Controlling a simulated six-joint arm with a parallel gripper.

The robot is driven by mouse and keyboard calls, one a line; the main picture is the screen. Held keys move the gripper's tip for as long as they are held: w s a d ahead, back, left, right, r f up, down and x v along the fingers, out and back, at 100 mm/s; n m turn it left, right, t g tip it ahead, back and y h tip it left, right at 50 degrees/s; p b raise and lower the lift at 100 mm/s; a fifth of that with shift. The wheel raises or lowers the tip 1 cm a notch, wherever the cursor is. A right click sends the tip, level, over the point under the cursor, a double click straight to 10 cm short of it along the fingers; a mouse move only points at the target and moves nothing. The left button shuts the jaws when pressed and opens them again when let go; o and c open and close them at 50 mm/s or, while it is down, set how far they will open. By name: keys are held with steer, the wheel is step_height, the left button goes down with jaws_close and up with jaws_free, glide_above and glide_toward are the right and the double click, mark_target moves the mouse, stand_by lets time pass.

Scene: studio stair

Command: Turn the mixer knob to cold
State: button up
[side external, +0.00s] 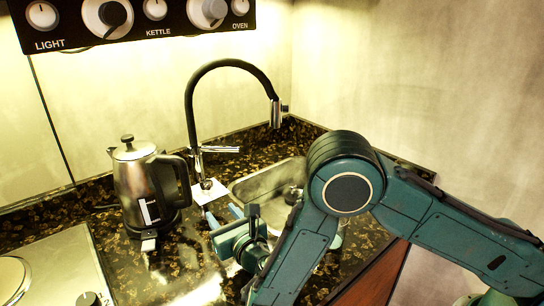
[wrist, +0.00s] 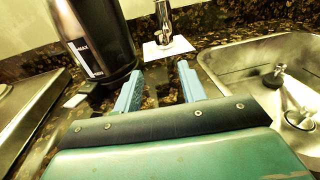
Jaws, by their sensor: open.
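In the wrist view the faucet's metal base (wrist: 163,18) is just beyond the fingers, on the white plate (wrist: 168,49). My gripper (side external: 223,213) is open and empty, low over the counter in front of the faucet; its fingers also show in the wrist view (wrist: 158,80).
A steel kettle (side external: 133,185) with a black handle stands left of my gripper, close by. A sink (side external: 249,184) lies to the right. A stove plate (side external: 65,262) is at the front left. A panel with labelled knobs (side external: 182,17) hangs above. Counter between kettle and sink is narrow.

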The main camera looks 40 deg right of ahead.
mark_target(208, 186)
steer(key=shift+s+a+r+m+t+h, duration=0.15)
steer(key=shift+s+a+r+m+h, duration=0.05)
steer(key=shift+s+r+m+h, duration=0.25)
steer(key=shift+s+a+r+m+t+h, duration=0.2)
steer(key=shift+s+m+h, duration=0.15)
steer(key=shift+s+h, duration=0.2)
steer(key=shift+w+d, duration=0.1)
steer(key=shift+w, duration=0.05)
steer(key=shift+x, duration=6.75)
steer(key=shift+f, duration=0.1)
steer(key=shift+c, duration=0.2)
steer(key=c, duration=0.7)
